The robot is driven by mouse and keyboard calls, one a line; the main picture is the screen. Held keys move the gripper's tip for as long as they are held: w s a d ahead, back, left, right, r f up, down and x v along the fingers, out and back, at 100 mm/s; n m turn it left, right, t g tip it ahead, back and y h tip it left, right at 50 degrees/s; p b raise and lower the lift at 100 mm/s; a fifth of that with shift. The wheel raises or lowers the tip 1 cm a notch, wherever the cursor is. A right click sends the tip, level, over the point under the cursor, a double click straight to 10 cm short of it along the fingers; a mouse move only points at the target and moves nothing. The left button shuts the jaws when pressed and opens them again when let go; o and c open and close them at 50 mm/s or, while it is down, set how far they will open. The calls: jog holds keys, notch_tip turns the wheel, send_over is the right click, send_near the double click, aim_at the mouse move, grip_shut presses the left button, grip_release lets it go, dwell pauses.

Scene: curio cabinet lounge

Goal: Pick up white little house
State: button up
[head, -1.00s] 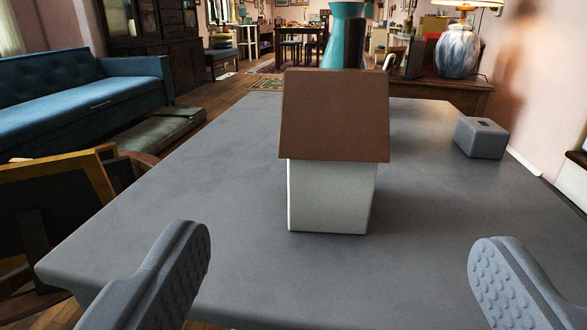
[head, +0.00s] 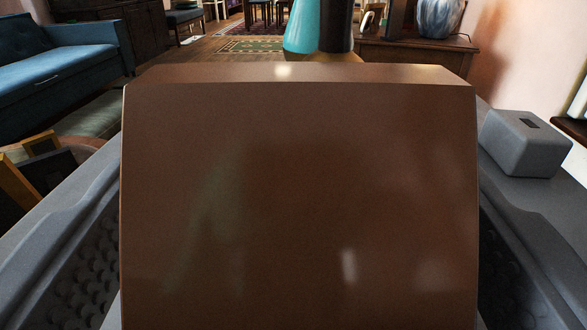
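The little house fills the middle of the view, very close. Its brown roof (head: 300,200) faces me, and its white walls are hidden below and behind the roof. My gripper (head: 300,215) is open around the house. One ridged finger shows beside the roof's left edge and the other beside its right edge. The fingertips are partly hidden by the roof, so I cannot see whether they touch the walls.
A turquoise vase (head: 303,27) and a dark upright object (head: 336,25) stand behind the roof. A blue sofa (head: 60,65) is at the far left.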

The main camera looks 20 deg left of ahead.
aim_at(292, 77)
jog(key=shift+w+a, duration=0.1)
jog(key=shift+w, duration=0.1)
jog(key=c, duration=1.2)
jog(key=shift+r, duration=0.15)
jog(key=shift+s+r+p, duration=0.1)
jog(key=shift+r+p, duration=1.2)
jog(key=shift+r, duration=0.55)
jog(key=s, duration=0.8)
jog(key=shift+d+r, duration=0.1)
jog(key=shift+d, duration=0.15)
jog(key=shift+s+d+r+p, duration=0.15)
jog(key=shift+s+p, duration=1.15)
jog(key=shift+p, duration=1.45)
jog(key=shift+s+a+r+p, duration=0.15)
jog(key=shift+s+p, duration=1.15)
jog(key=shift+p, duration=1.4)
jog(key=shift+s+d+r+p, duration=0.15)
jog(key=shift+s+p, duration=1.15)
jog(key=shift+p, duration=1.45)
